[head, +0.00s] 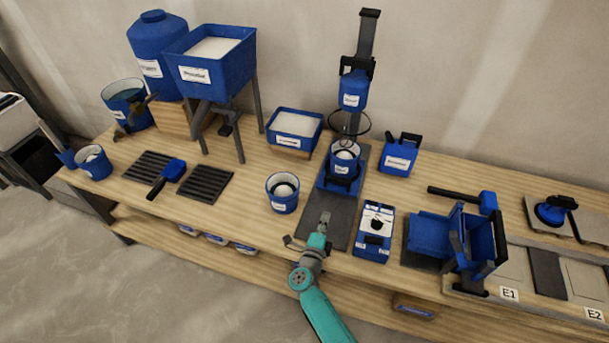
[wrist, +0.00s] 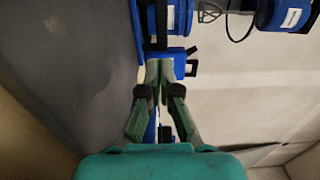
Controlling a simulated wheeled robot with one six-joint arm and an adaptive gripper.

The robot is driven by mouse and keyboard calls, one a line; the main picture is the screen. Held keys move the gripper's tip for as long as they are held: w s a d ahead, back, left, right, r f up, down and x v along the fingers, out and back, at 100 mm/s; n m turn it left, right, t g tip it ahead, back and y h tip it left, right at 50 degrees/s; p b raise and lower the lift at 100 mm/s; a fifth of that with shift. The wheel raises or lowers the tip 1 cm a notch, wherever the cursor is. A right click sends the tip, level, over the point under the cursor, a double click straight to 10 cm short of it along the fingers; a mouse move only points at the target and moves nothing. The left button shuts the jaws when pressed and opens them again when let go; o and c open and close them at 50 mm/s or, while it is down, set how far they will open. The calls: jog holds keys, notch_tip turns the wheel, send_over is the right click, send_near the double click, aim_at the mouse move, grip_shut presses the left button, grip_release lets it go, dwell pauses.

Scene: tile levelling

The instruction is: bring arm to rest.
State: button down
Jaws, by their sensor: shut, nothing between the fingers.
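My gripper (head: 325,218) is at the end of my teal arm, over the front edge of the bench near the dark mat of the mixing stand. It also shows in the wrist view (wrist: 160,66), with its fingers together and nothing between them.
The wooden bench (head: 235,222) carries a mixing stand (head: 365,40) with a blue bucket (head: 344,158), a hopper (head: 212,60), a white-filled tray (head: 295,128), and a blue hinged unit (head: 430,232) at right. A lower shelf holds several blue containers. Grey floor (head: 60,260) is open at left.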

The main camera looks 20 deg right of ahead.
jog(key=s+n, duration=0.2)
jog(key=s, duration=0.2)
jog(key=s+n+t+y, duration=0.1)
jog(key=s, duration=0.3)
jog(key=s+n+t+y, duration=0.1)
jog(key=s+n, duration=0.1)
jog(key=s, duration=0.2)
jog(key=shift+s+r+n, duration=0.15)
jog(key=shift+s+n, duration=0.15)
jog(key=s+a+r+n+y, duration=0.2)
jog(key=s+r+n, duration=0.4)
jog(key=s, duration=0.6)
jog(key=s+a+r+n+g+y, duration=0.1)
jog(key=s+r+n+y, duration=0.2)
jog(key=s+r+n, duration=0.4)
jog(key=s+a+r+n+y, duration=0.2)
jog(key=s+r+n, duration=0.4)
jog(key=s, duration=1.1)
jog(key=shift+s+a+r+n+g+y, duration=0.35)
jog(key=shift+r+y, duration=0.25)
jog(key=shift+y, duration=0.2)
